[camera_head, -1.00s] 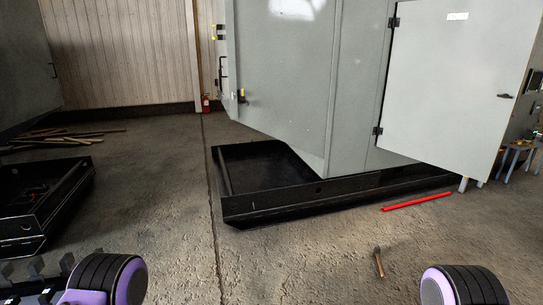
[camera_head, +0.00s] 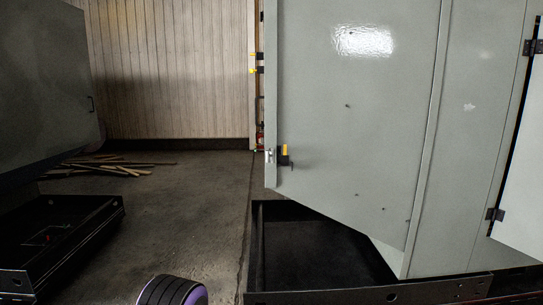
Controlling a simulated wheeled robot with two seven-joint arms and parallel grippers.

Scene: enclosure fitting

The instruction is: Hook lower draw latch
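The grey enclosure (camera_head: 350,130) fills the right half of the head view. A small draw latch (camera_head: 284,152) with a yellow part and a dark body sits low near its left edge. It is too small to tell whether the latch is hooked. Small yellow latch parts (camera_head: 252,70) also show higher up, left of the enclosure's edge. Neither gripper shows; only a black and purple part of my arm is at the bottom edge, well below the latch.
A black base frame (camera_head: 365,297) lies under the enclosure. A second black frame (camera_head: 75,250) and a grey cabinet (camera_head: 45,80) stand at the left. Planks (camera_head: 115,166) lie on the floor behind. The concrete floor (camera_head: 190,220) between the frames is clear.

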